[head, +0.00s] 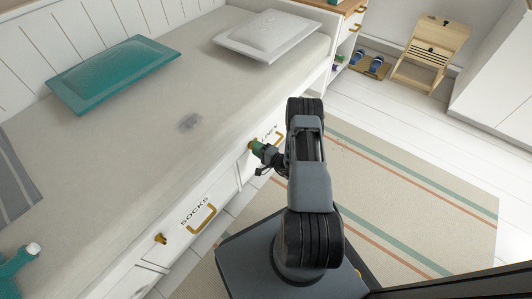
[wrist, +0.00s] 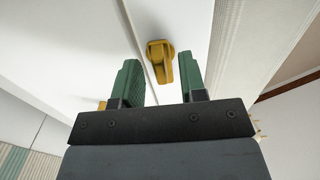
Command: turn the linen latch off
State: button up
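The linen latch (wrist: 160,58) is a small yellow-gold turning piece on the white drawer front, beside a seam between panels. In the wrist view it shows just ahead of my gripper (wrist: 161,72), between and beyond the two green fingertips. The fingers are apart with nothing held, and I see no clear contact with the latch. In the head view my gripper (head: 260,150) is at the drawer front next to the LINEN label (head: 269,133), and it mostly hides the latch there. The linen drawer's gold handle (head: 280,138) shows partly behind my arm.
The SOCKS drawer has a gold handle (head: 202,219) and its own gold latch (head: 160,238) to the left. Above is the bed (head: 150,140) with a teal pillow (head: 115,72) and a white pillow (head: 267,36). A striped rug (head: 420,190) lies on open floor at right.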

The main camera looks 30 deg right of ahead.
jog(key=p+v, duration=0.3)
jog(key=v, duration=1)
jog(key=shift+s, duration=0.15)
jog(key=shift+r, duration=0.15)
jog(key=a+r+n+g+y+p, duration=0.2)
jog(key=a+r+n+g+p, duration=0.25)
jog(key=r, duration=0.85)
jog(key=a+r+n+g+y+p, duration=0.15)
jog(key=a+r+g+p, duration=0.4)
jog(key=r, duration=0.65)
jog(key=a+r+n+g+y+p, duration=0.1)
jog(key=a+r+n+g+p, duration=0.45)
jog(key=r, duration=0.75)
jog(key=s+r+t+h+p, duration=0.1)
jog(key=s+r+h+p, duration=0.2)
jog(key=r+p, duration=0.3)
jog(key=s+r+n+h+p, duration=0.1)
jog(key=s+r+h+p, duration=0.2)
jog(key=r, duration=1.2)
jog(key=s+r+t+h+p, duration=0.1)
jog(key=s+r+h+p, duration=0.2)
jog(key=r+h+p, duration=0.3)
notch_tip(320, 180, up, 6)
jog(key=a+p, duration=0.1)
jog(key=p, duration=0.2)
jog(key=shift+f+t, duration=0.2)
jog(key=shift+t, duration=0.15)
